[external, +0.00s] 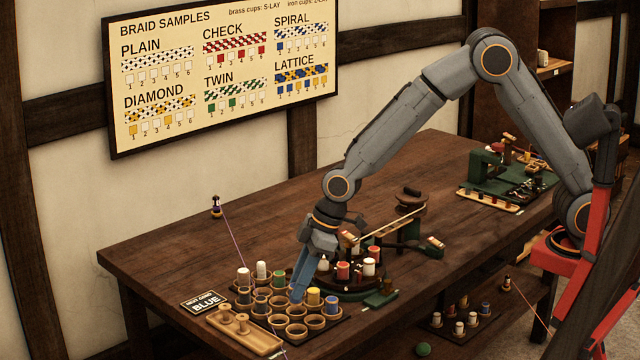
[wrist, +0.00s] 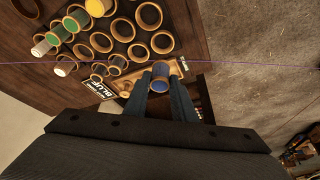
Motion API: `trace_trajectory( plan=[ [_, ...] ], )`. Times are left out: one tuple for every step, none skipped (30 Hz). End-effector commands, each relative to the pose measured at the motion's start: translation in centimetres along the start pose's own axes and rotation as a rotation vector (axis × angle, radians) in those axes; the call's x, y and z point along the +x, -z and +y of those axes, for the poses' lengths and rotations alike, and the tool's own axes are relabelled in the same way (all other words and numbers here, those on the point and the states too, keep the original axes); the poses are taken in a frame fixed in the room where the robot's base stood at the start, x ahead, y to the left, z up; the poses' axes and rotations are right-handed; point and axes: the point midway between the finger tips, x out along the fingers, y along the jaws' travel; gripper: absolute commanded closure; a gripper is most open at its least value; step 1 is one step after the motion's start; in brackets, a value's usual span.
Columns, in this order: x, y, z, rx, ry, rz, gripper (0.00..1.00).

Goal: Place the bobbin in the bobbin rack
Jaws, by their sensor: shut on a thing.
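My gripper (wrist: 163,88) is shut on a blue bobbin with a pale rim (wrist: 161,78), held between its fingertips in the wrist view. In the external view my gripper (external: 299,290) points down over a dark rack of round cups (external: 275,308); the held bobbin cannot be made out there. Several cups look empty. White (external: 243,276), green (external: 279,276), yellow (external: 313,297) and blue (external: 331,305) bobbins stand in others. The rack's cups also fill the upper left of the wrist view (wrist: 102,42). I cannot tell whether the held bobbin touches a cup.
A wooden tray with pegs (external: 262,342) and a BLUE sign (external: 205,302) lie beside the cups. A round braiding fixture with bobbins (external: 352,285) stands close behind my gripper. A purple thread (external: 235,240) runs from a small bobbin (external: 216,207).

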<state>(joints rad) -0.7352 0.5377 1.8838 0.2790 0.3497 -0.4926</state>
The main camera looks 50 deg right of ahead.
Motion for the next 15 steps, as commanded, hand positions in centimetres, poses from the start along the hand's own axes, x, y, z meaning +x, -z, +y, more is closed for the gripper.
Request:
trace_trajectory(
  plan=[
    [0.9, -0.5, -0.1, 0.001, 0.000, -0.005, 0.98],
    [1.4, -0.8, 0.0, 0.002, 0.001, -0.006, 0.98],
    [2.1, -1.0, 0.0, 0.002, 0.000, -0.004, 0.98],
    [2.6, -1.2, 0.0, 0.002, 0.001, -0.004, 0.98],
    [3.1, -1.4, 0.0, 0.002, 0.001, -0.005, 0.98],
    [3.5, -1.6, 0.0, 0.002, -0.001, -0.003, 0.98],
    [3.9, -1.7, 0.0, 0.002, 0.000, -0.003, 0.98],
    [4.1, -1.8, 0.0, 0.002, 0.000, -0.003, 0.98],
    [4.4, -1.9, 0.1, 0.001, 0.000, -0.002, 0.98],
    [4.6, -1.9, 0.1, 0.001, 0.000, -0.002, 0.98],
    [4.8, -2.0, 0.1, 0.002, 0.000, -0.002, 0.98],
    [5.2, -2.2, 0.1, 0.002, 0.000, -0.002, 0.98],
    [5.6, -2.4, 0.1, 0.002, 0.000, -0.003, 0.98],
    [6.0, -2.6, 0.1, 0.003, 0.000, -0.005, 0.98],
    [6.6, -2.8, 0.1, 0.002, 0.000, -0.003, 0.98]
  ],
)
